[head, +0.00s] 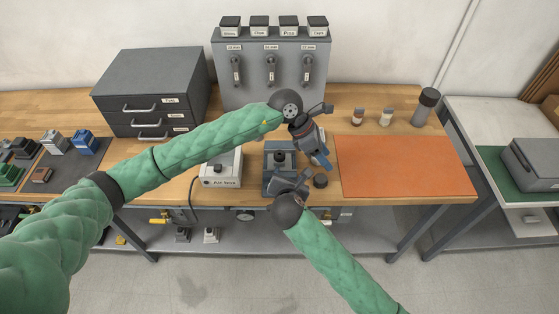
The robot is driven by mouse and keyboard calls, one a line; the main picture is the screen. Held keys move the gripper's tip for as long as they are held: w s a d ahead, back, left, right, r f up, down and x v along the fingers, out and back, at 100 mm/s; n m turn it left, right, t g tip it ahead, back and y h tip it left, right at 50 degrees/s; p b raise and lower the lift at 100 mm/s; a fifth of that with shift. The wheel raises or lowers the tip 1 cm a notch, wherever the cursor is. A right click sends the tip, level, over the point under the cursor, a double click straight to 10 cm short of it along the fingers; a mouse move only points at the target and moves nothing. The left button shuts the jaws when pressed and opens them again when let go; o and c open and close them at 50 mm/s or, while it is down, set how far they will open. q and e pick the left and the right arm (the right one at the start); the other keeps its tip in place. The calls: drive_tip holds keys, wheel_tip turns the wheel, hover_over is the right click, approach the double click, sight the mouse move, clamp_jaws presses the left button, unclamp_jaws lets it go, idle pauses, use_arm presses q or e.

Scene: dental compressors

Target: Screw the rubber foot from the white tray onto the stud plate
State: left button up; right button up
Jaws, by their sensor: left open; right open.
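A small dark round piece (320,181), possibly the rubber foot, lies on the wooden bench just right of the blue-grey fixture (270,160). A dark knob-like part (281,157) sits on the fixture; I cannot tell whether it is the stud plate. My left gripper (320,161) is open, pointing down above the fixture's right side, behind the round piece. My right gripper (288,178) is open in front of the fixture and hides its lower part. I see nothing clearly held in either gripper. I cannot make out a white tray; my arms and grippers cover part of this area.
A white labelled box (221,170) with a cable stands left of the fixture. An orange mat (403,166) lies clear at right. A grey drawer cabinet (150,90) and a tool panel (271,60) stand at the back.

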sight(279, 159)
use_arm(q)
drive_tip(key=w+a+y, duration=0.2)
drive_tip(key=a, duration=0.2)
drive_tip(key=w+a+f+t+y, duration=0.1)
drive_tip(key=w+a+y, duration=0.1)
drive_tip(key=w+a, duration=0.1)
drive_tip(key=w+a+t+y, duration=0.1)
drive_tip(key=w+a+y, duration=0.1)
drive_tip(key=a, duration=0.3)
drive_tip(key=shift+w+f+m+y, duration=0.2)
drive_tip(key=shift+w+m+y, duration=0.2)
drive_tip(key=shift+w, duration=0.35)
use_arm(e)
drive_tip(key=a+n, duration=0.1)
drive_tip(key=w+n, duration=0.1)
drive_tip(key=n, duration=0.1)
drive_tip(key=w+a+r+n+t, duration=0.1)
drive_tip(key=shift+w+a, duration=0.2)
drive_tip(key=shift+a, duration=0.15)
use_arm(q)
drive_tip(key=shift+w+a, duration=0.25)
drive_tip(key=shift+a, duration=0.1)
use_arm(e)
drive_tip(key=shift+w+n, duration=0.1)
drive_tip(key=shift+n, duration=0.2)
drive_tip(key=shift+x, duration=3.85)
drive_tip(key=shift+a+r, duration=0.1)
drive_tip(key=shift+a, duration=0.05)
clamp_jaws()
